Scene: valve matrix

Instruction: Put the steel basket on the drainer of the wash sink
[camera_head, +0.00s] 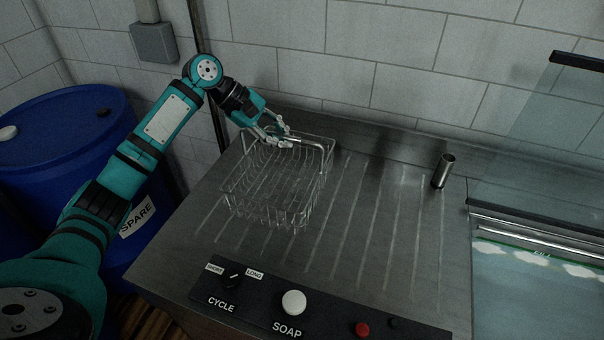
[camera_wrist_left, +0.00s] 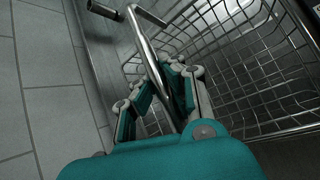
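The steel basket (camera_head: 272,190) is a wire basket on the left part of the grooved steel drainer (camera_head: 385,220). It looks upright; I cannot tell whether its base bears fully on the drainer. My left gripper (camera_head: 279,138) is at the basket's back rim, its fingers around the bar handle. In the left wrist view the handle (camera_wrist_left: 148,58) of the basket (camera_wrist_left: 240,75) runs between the two fingers (camera_wrist_left: 165,95), which look closed on it. The fingers hide part of the handle. My right gripper is out of view.
A short steel pipe (camera_head: 443,171) stands on the drainer's back right. The water-filled basin (camera_head: 535,285) with a glass guard (camera_head: 560,135) is at the right. A control panel (camera_head: 325,308) lines the front. A blue drum (camera_head: 70,140) stands left. The drainer's middle is clear.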

